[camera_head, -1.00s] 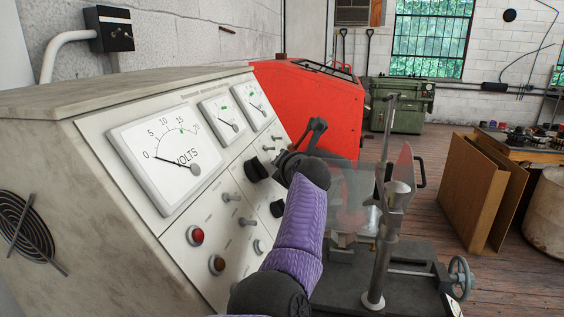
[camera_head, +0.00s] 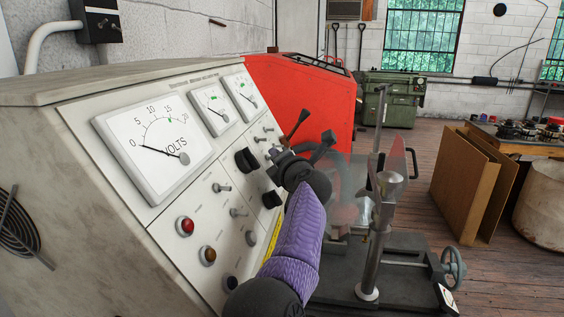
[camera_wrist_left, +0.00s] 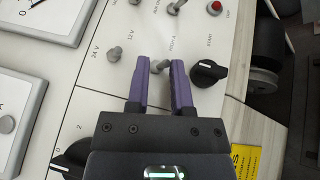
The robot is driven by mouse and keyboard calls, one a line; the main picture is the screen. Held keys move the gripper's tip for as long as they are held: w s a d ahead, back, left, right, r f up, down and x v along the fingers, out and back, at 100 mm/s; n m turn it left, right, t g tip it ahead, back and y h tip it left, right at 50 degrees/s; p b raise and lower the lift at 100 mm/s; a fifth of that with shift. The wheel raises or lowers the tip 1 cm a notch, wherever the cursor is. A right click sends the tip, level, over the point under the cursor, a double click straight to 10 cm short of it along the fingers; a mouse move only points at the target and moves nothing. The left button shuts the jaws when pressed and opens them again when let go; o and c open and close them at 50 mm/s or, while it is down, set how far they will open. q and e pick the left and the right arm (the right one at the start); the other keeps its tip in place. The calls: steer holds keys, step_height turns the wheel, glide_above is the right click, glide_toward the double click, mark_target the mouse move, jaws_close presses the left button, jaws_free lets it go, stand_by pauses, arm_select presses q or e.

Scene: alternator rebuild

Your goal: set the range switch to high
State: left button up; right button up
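The grey test bench panel (camera_head: 205,180) carries meters, lamps, toggle switches and black knobs. My left gripper (camera_head: 312,124) is at the panel's right side with its two fingers spread apart. A black knob (camera_wrist_left: 208,73) is just right of the fingers. Another toggle (camera_wrist_left: 114,53) is to the left. My right gripper is not in view.
A red cabinet (camera_head: 300,95) stands behind the bench. A stand with a clear shield and handwheel (camera_head: 453,264) is close right of my left arm. Cardboard sheets (camera_head: 465,185) lean farther right. A yellow label (camera_wrist_left: 246,160) is on the panel's edge.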

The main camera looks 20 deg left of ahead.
arm_select(q)
steer(key=f+p+v, duration=0.1)
steer(key=p+v, duration=0.2)
steer(key=v, duration=0.6)
steer(key=shift+s+d+r, duration=0.25)
steer(key=shift+r, duration=0.2)
